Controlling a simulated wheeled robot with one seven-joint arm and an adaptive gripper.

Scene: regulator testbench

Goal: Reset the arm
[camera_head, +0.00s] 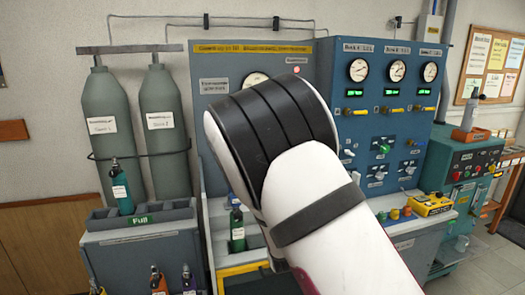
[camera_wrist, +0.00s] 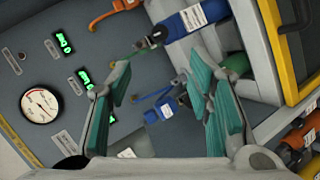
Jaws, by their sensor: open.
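My gripper (camera_wrist: 159,75) shows in the wrist view with its two teal-padded fingers spread apart. It is open, with nothing held between the pads. Beyond the fingers is the testbench panel, which looks tilted in this view. My white arm with black bands crosses the middle of the head view and hides part of the testbench (camera_head: 345,135). My gripper is hidden in the head view.
Two grey gas cylinders (camera_head: 165,115) stand at the left above a rack marked "Full" (camera_head: 140,230). A green bottle (camera_head: 237,230) stands beside my arm. In the wrist view, a blue bottle (camera_wrist: 188,20) and a small blue part (camera_wrist: 163,110) lie beyond the fingers.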

